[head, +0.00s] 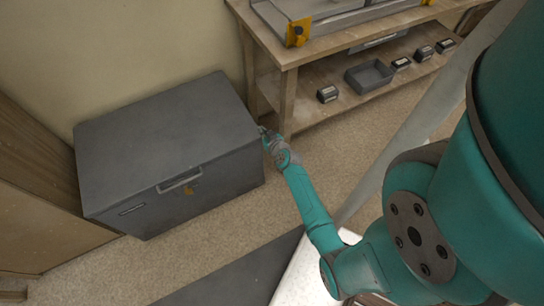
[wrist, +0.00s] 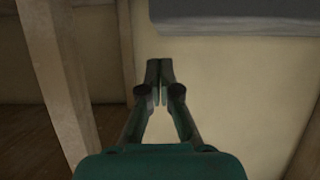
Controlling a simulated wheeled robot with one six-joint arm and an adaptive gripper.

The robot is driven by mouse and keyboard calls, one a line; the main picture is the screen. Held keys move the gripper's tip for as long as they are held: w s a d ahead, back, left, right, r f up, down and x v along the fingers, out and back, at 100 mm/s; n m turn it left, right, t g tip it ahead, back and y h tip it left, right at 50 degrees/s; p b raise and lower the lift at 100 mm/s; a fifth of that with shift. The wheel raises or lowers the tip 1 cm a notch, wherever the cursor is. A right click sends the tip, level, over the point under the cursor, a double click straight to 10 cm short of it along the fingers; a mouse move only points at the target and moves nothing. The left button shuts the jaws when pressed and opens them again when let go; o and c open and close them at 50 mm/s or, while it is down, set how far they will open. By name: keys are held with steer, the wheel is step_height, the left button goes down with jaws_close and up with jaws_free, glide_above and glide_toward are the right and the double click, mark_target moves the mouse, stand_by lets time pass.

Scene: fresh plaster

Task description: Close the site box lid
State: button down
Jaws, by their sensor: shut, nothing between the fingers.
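The site box (head: 165,125) is a dark grey chest on the floor at the left of the head view. Its lid lies flat on top, and I see no clear gap along the front edge. A handle and a small brass-coloured latch are on the front face. My gripper (head: 263,131) is beside the box's right end, near the lid's right edge; I cannot tell whether it touches. In the wrist view my gripper (wrist: 160,70) is shut and empty, its fingertips together. A dark grey surface at the top right there looks like part of the box (wrist: 240,18).
A wooden workbench (head: 288,95) stands right of the box, its leg close to my gripper. Its lower shelf holds a grey tray (head: 369,76) and several small items. A wooden panel (head: 45,225) stands left of the box.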

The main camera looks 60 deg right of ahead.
steer(key=s+a+f, duration=0.2)
steer(key=s+a, duration=0.3)
steer(key=s, duration=0.2)
steer(key=shift+s+a+f, duration=0.15)
steer(key=shift+s+f, duration=0.2)
steer(key=s+a+r+n+y, duration=0.1)
steer(key=s+a+r, duration=0.1)
steer(key=s+a, duration=0.35)
steer(key=s+a+r+n, duration=0.1)
steer(key=s+a+r, duration=0.15)
steer(key=a, duration=0.55)
steer(key=s+a+r+y, duration=0.1)
steer(key=s+a+r, duration=0.15)
steer(key=a, duration=0.45)
steer(key=s+a+r+n+t+y, duration=0.1)
steer(key=s+a+r, duration=0.2)
steer(key=r, duration=0.4)
steer(key=s+a+r+n+t+y, duration=0.1)
steer(key=s+a+r, duration=0.3)
steer(key=r, duration=0.4)
steer(key=s+a+r+n+t+y, duration=0.1)
steer(key=s+a+r+n+y, duration=0.1)
steer(key=r, duration=0.6)
steer(key=s+a+y, duration=0.1)
steer(key=s+a, duration=0.1)
steer(key=s, duration=0.1)
steer(key=shift+s+a+r+n+t, duration=0.2)
steer(key=shift+a+r+n+t, duration=0.1)
steer(key=shift+n, duration=0.1)
